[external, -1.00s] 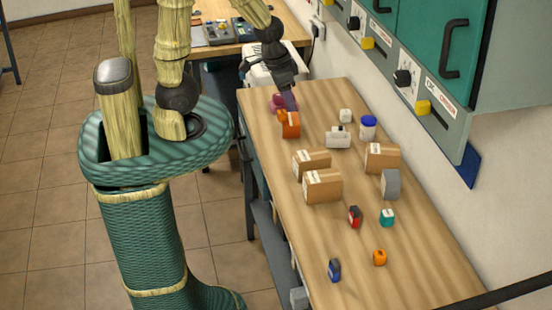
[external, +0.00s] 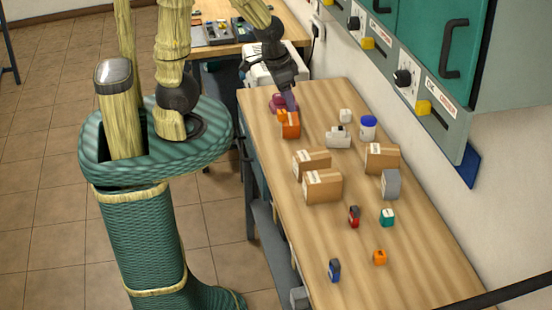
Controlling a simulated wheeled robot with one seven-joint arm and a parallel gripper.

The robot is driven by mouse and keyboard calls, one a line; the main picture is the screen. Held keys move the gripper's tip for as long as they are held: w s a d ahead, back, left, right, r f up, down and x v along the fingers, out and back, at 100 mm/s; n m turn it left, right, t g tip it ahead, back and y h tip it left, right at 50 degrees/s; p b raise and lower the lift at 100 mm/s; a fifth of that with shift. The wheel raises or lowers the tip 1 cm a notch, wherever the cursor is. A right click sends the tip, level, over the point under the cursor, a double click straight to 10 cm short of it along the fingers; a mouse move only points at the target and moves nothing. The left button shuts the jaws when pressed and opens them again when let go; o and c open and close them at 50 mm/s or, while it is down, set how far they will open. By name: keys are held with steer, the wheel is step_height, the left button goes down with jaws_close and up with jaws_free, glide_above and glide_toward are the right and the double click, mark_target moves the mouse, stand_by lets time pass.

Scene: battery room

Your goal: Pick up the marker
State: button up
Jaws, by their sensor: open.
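My gripper (external: 289,100) is open at the far end of the wooden workbench (external: 415,265), pointing down. It is just behind an orange block-like object (external: 291,126) and beside a dark pink object (external: 277,104). I cannot make out a marker for certain. My fingertips and the orange object overlap in the view, so I cannot tell whether they touch.
Several cardboard boxes (external: 322,186) stand mid-bench. Near the wall are a white jar with a blue lid (external: 368,128) and a grey object (external: 391,185). Small tape-measure-like items (external: 334,270) lie at the near end, with bare wood around them. A green cabinet (external: 420,50) overhangs the right side.

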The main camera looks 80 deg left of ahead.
steer(key=w+a+f+t+y+b, duration=0.1)
steer(key=w+a+f+t+b, duration=0.15)
steer(key=a+f, duration=0.5)
steer(key=w+a+f+m+t+b, duration=0.1)
steer(key=w+a+f+b, duration=0.25)
steer(key=a, duration=0.65)
steer(key=w+a+f+t+y+b, duration=0.1)
steer(key=w+a+f+t+b, duration=0.15)
steer(key=a+f, duration=0.5)
steer(key=s+a+f+t+h+b, duration=0.2)
steer(key=s+a+f+t+b, duration=0.25)
steer(key=s+a+f, duration=0.3)
steer(key=s+a+f+n+t+b, duration=0.1)
steer(key=s+t+b, duration=0.3)
steer(key=s, duration=0.6)
steer(key=shift+s+a+f, duration=0.25)
steer(key=shift+s+f, duration=0.05)
steer(key=shift+s, duration=0.1)
